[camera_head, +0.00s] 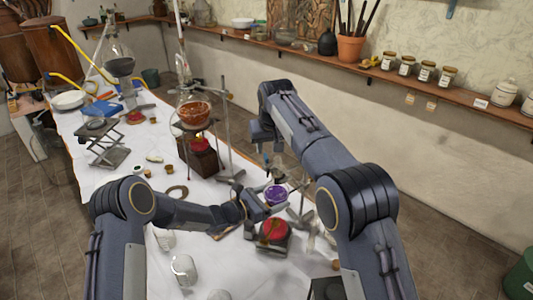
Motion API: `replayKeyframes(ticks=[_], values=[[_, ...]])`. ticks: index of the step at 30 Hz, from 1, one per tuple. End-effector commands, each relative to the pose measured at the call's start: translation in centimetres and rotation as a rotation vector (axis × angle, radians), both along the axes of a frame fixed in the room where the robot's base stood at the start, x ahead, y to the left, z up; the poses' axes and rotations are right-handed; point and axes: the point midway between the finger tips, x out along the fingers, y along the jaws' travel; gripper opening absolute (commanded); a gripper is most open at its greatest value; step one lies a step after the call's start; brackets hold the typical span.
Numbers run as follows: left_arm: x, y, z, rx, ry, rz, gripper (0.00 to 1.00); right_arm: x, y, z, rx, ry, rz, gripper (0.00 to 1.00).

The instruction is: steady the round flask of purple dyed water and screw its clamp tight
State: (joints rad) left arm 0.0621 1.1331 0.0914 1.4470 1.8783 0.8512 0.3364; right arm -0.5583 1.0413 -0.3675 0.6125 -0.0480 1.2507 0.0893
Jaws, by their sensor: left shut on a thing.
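The round flask of purple dyed water (276,194) is on the white-covered table, near the middle of the view. My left gripper (262,208) reaches in from the left and is shut at the flask's near left side; its fingers are small and partly hidden. My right gripper (262,140) hangs below its arm's bend, above and behind the flask, apart from it. Its fingertips are too small to tell open from shut. Grey metal parts show just right of the flask, partly behind my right arm; I cannot make out the clamp's screw clearly.
A red round item (275,229) sits on a dark block just in front of the flask. A stand holds an orange-filled vessel (194,113) behind. A lab jack (103,143) stands left. A wall shelf (450,95) runs along the right.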

Motion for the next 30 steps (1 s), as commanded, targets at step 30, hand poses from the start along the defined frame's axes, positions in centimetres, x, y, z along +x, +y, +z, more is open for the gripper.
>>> replayKeyframes(ticks=[30], values=[[0.0,0.0,0.0,0.001,0.001,0.000,0.59,1.5,0.4,-3.7,0.000,-0.001,0.000,0.00]])
